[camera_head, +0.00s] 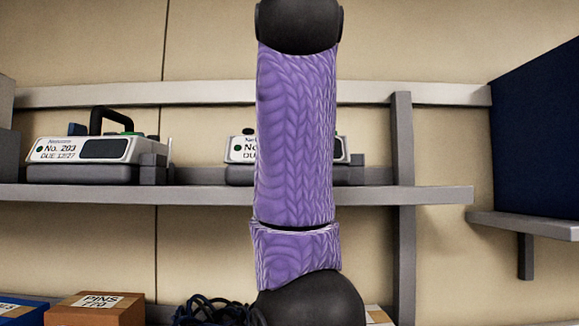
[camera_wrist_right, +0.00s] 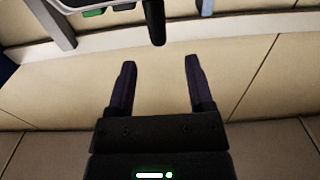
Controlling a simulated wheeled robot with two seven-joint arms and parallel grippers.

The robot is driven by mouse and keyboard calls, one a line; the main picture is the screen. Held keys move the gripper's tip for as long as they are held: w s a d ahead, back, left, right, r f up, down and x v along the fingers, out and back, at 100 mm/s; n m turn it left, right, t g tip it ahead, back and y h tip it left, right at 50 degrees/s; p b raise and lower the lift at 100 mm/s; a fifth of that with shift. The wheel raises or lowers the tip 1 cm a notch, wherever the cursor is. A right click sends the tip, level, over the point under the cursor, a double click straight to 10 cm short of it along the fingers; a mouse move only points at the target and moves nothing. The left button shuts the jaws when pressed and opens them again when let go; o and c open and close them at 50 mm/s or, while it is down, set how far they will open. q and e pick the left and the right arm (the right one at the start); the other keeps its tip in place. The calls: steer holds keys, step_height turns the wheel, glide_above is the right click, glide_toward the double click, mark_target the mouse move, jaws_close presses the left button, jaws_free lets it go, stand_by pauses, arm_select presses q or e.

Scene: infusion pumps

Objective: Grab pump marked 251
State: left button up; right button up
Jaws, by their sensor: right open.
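In the head view a pump labelled No. 203 (camera_head: 85,150) stands on the left part of the shelf, with a black carrying handle. A second pump (camera_head: 243,152) stands to its right; a purple-sleeved arm link of mine covers its middle, so its number cannot be read. No label reading 251 is visible. In the wrist view my right gripper (camera_wrist_right: 159,68) is open and empty, its fingers pointing towards the top of the picture. Part of a pump (camera_wrist_right: 93,11) with green parts and a black handle (camera_wrist_right: 154,22) shows beyond the fingertips, not touching them.
A dark blue block (camera_head: 540,130) sits on a side shelf at right. Below are a brown PINS box (camera_head: 95,309), a blue box (camera_head: 20,312) and black cables (camera_head: 210,310).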

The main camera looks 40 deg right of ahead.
steer(key=p+x, duration=0.5)
steer(key=x, duration=0.3)
steer(key=shift+s, duration=0.1)
steer(key=shift+s+a, duration=0.1)
steer(key=shift+s, duration=0.1)
steer(key=shift+w+f, duration=0.1)
steer(key=shift+w, duration=0.1)
steer(key=c, duration=0.6)
jaws_close()
arm_select(q)
steer(key=r, duration=0.5)
steer(key=shift+s+a+r, duration=0.25)
steer(key=shift+s+a, duration=0.15)
